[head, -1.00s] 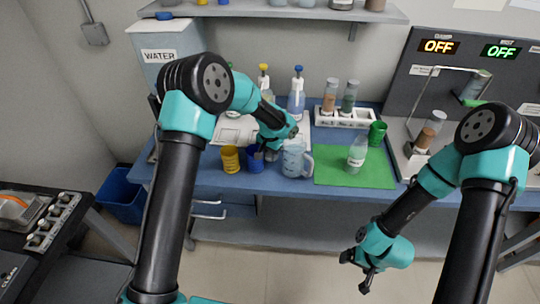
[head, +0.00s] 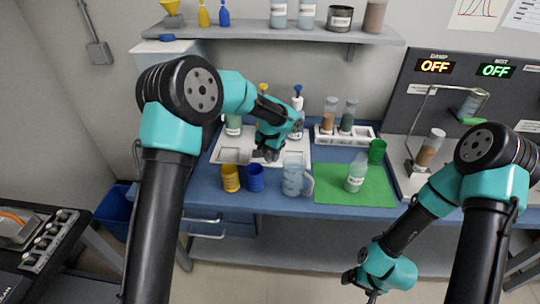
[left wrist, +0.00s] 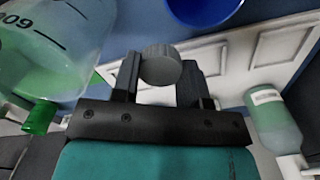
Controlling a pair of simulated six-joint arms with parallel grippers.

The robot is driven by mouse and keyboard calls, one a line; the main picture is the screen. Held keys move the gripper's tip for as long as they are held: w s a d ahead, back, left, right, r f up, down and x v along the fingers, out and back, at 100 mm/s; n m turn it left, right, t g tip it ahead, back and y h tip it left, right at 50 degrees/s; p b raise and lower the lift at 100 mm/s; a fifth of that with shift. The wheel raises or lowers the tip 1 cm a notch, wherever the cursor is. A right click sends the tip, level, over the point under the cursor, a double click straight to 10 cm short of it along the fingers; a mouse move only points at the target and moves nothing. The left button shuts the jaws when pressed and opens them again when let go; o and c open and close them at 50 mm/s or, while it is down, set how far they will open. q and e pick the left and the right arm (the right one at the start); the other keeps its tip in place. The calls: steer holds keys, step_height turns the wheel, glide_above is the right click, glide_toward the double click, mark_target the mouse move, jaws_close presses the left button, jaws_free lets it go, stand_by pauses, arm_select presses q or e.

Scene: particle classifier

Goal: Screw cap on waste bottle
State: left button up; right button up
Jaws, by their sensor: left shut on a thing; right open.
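My left gripper (head: 266,155) is above the white tray, behind the blue cup. In the left wrist view its fingers are shut on a round grey cap (left wrist: 161,65). Another green-filled, labelled bottle (left wrist: 272,120) stands in the tray area. I cannot tell which one is the waste bottle. My right gripper (head: 362,284) is open and empty, low in front of the table's front edge.
A yellow cup (head: 230,180), a blue cup (head: 255,180) and a clear jug (head: 294,178) stand near the table's front. A rack with two vials (head: 357,135) and a green cup (head: 377,151) are further right. Much of the mat's front is clear.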

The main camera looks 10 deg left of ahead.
steer(key=shift+o, duration=0.5)
